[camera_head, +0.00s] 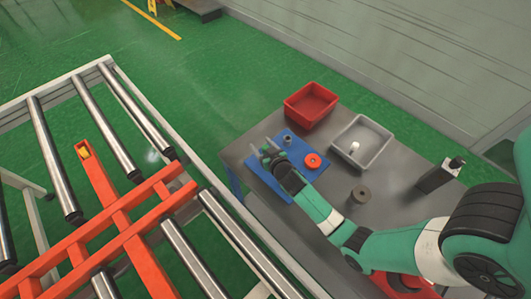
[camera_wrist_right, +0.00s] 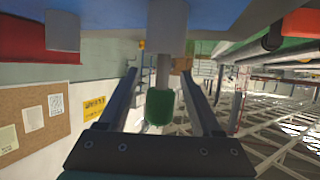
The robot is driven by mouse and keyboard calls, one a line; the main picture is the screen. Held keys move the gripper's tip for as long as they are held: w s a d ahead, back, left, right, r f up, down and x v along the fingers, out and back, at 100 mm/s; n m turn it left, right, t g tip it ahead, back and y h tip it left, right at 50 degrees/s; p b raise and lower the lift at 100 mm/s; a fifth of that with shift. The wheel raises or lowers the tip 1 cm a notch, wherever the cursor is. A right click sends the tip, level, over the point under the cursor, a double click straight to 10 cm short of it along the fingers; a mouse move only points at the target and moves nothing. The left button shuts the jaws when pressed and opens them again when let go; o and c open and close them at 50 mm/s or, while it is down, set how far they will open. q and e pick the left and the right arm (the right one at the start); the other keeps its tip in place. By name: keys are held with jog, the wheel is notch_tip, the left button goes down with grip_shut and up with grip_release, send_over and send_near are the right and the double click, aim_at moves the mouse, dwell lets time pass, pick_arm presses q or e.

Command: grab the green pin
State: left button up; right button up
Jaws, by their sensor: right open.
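The green pin (camera_wrist_right: 160,106) shows in the right wrist view, with its green end towards my palm and a grey metal shaft running up to a grey block (camera_wrist_right: 167,22). My right gripper (camera_wrist_right: 159,74) is open, with one finger on each side of the pin and a visible gap to both. In the head view my right gripper (camera_head: 263,150) is over the far left part of the blue mat (camera_head: 262,180). I cannot make out the pin in the head view. My left gripper is not in view.
An orange-red ring (camera_head: 312,160) and a small grey part (camera_head: 287,140) are on the mat. A red bin (camera_head: 310,103), a grey bin (camera_head: 375,132) with a white item, a dark cylinder (camera_head: 360,193) and a black box (camera_head: 437,176) stand on the grey table (camera_head: 325,205). A roller conveyor (camera_head: 120,150) is left.

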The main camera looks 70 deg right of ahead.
grip_shut()
jog(key=shift+r, duration=0.2)
dwell(0.3)
jog(key=shift+r+p, duration=0.3)
jog(key=s+a+r+p, duration=0.5)
jog(key=s+a+r, duration=0.4)
jog(key=r, duration=0.3)
jog(key=shift+s+a, duration=0.15)
jog(key=shift+s, duration=0.65)
